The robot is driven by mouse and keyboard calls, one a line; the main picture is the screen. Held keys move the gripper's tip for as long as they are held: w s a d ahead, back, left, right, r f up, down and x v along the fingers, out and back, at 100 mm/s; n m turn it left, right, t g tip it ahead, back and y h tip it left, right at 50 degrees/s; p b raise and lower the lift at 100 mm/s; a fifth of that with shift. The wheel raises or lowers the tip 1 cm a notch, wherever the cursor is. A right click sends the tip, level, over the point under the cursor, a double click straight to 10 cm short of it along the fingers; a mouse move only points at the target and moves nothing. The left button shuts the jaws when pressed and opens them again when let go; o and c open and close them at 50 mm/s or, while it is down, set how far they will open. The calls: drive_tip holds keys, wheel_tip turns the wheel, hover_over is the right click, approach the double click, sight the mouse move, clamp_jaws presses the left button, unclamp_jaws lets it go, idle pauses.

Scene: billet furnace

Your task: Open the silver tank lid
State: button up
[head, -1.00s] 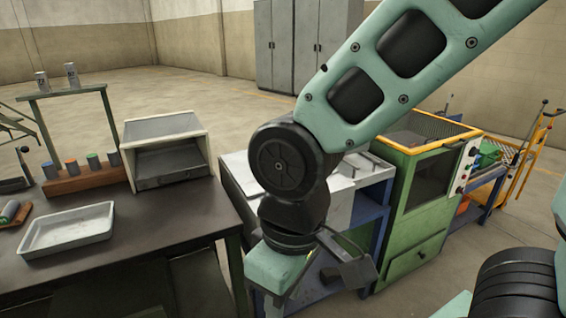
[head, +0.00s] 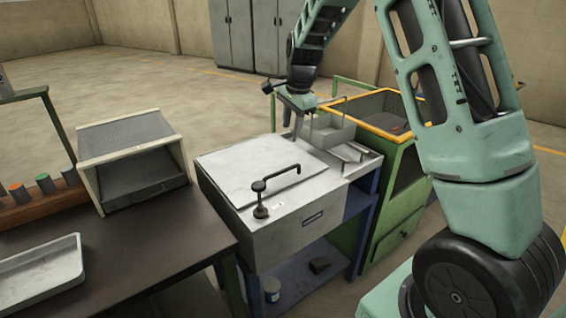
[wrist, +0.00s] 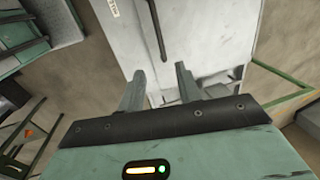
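The silver tank (head: 285,235) stands right of the dark workbench. Its flat lid (head: 235,172) lies closed on top. The handle (wrist: 157,30) and the pale tank top (wrist: 195,30) also show in the wrist view. My gripper (head: 296,130) is over the tank's far right side, beyond the handle and apart from it. In the wrist view my gripper (wrist: 160,78) has its two fingers spread with nothing between them.
A wire-handled basket (head: 330,132) sits on the side shelf near my gripper. A green machine with a yellow rim (head: 372,123) stands right of the tank. A mesh-topped box (head: 130,130) and white tray (head: 40,272) are on the workbench (head: 150,230).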

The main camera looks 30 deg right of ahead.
sight(285, 171)
drive_tip(key=w+f, duration=0.1)
drive_tip(key=f, duration=0.4)
drive_tip(key=w+f+p, duration=0.1)
drive_tip(key=f, duration=0.4)
drive_tip(key=w+f+p, duration=0.1)
drive_tip(key=f, duration=0.4)
drive_tip(key=shift+a+f, duration=0.15)
drive_tip(key=shift+f, duration=0.1)
clamp_jaws()
